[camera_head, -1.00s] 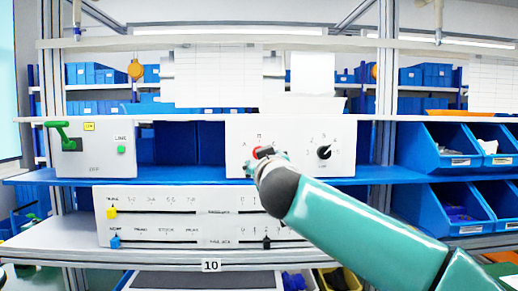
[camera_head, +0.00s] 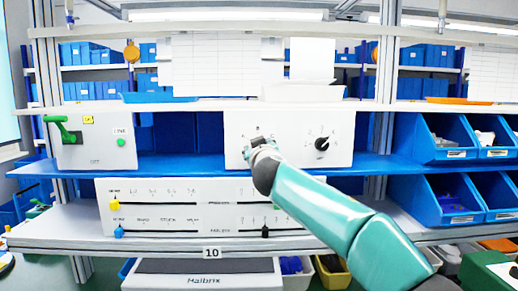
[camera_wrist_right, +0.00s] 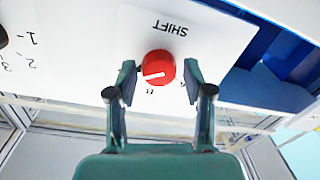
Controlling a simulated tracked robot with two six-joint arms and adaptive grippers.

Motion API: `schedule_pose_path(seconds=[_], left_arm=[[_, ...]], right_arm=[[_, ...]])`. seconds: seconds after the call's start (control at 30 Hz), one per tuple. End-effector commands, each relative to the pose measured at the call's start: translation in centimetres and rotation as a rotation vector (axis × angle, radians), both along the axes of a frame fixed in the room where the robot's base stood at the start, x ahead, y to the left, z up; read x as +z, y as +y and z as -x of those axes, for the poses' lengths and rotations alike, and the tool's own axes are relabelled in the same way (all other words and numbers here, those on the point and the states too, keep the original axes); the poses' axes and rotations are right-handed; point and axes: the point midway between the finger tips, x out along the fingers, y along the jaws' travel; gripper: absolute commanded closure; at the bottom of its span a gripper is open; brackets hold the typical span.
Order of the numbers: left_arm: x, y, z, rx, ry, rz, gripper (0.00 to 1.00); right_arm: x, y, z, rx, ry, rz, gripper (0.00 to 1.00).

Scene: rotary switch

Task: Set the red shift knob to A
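The red shift knob (camera_wrist_right: 158,67) is on a white panel, below the upside-down word SHIFT in the right wrist view. Its pale line runs roughly sideways towards the left edge of the knob. The letter B (camera_wrist_right: 150,90) shows just below it, and a partly covered letter, seemingly A, is at the lower right. My right gripper (camera_wrist_right: 159,75) is open, with one finger on each side of the knob and gaps between. I cannot tell how deep the fingertips reach. In the head view my right gripper (camera_head: 262,147) hides the knob. My left gripper is out of view.
A black rotary knob (camera_head: 322,144) is on the same white panel (camera_head: 340,122), to the right. A box with a green lever (camera_head: 66,132) stands at the left. A slider panel (camera_head: 150,205) is below. Blue bins (camera_head: 440,150) are at the right.

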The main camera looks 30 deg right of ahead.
Motion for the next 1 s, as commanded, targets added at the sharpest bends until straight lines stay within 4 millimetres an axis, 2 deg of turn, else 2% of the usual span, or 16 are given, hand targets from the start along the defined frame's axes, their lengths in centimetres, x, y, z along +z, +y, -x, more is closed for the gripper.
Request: schedule_pose_path(seconds=[0.03, 0.2, 0.27, 0.63, 1.0], left_arm=[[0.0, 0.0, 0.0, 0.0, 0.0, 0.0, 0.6], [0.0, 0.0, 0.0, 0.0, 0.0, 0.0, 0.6], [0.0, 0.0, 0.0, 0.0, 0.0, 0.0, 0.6], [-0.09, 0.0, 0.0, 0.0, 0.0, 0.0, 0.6], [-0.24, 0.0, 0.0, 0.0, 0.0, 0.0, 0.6]], right_arm=[[0.02, 0.02, 0.01, 0.0, 0.0, 0.0, 0.62], [0.02, 0.04, 0.01, 0.0, 0.0, 0.0, 0.91], [0.02, 0.05, 0.01, 0.001, 0.0, 0.0, 0.98], [0.0, 0.1, -0.02, 0.002, 0.029, 0.047, 0.98], [0.04, 0.11, -0.02, 0.003, 0.161, 0.263, 0.98]])
